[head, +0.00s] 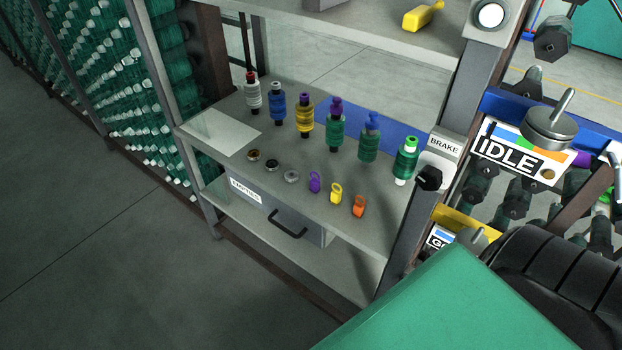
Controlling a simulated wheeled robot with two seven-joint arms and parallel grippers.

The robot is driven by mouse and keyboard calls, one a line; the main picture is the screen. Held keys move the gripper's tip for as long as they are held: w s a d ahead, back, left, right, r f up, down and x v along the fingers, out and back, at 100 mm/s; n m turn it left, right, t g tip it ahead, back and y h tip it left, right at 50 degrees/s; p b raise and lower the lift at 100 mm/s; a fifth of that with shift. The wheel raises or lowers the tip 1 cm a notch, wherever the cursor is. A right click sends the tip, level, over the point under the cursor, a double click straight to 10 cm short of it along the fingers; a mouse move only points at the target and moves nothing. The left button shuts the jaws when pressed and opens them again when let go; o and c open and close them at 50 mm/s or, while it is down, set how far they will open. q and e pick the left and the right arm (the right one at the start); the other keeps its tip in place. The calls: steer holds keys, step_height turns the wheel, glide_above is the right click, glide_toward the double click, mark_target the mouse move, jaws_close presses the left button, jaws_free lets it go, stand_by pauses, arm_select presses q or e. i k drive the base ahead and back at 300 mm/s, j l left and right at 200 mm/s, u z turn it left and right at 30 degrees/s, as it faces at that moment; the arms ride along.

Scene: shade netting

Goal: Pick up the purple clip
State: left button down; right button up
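The purple clip (314,182) lies on the grey shelf top (215,165) in the head view, near its front edge. It is a small loop shape, between a grey ring (291,176) on its left and a yellow clip (336,193) on its right. An orange clip (359,206) lies further right. Nothing covers the purple clip. Neither of my grippers shows in this view.
Several thread spools stand in a row behind the clips, including a green one with a purple top (335,130). A drawer with a black handle (288,224) is below. A grey post (425,200) and BRAKE box (440,160) bound the right. Floor at left is clear.

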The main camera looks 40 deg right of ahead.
mark_target(314, 183)
steer(key=z, duration=0.95)
steer(key=i+j+z, duration=0.15)
steer(key=j+z, duration=0.15)
steer(key=z, duration=0.15)
steer(key=i+j+z, duration=0.15)
steer(key=j+z, duration=1)
steer(key=z, duration=0.15)
steer(key=i+j, duration=0.05)
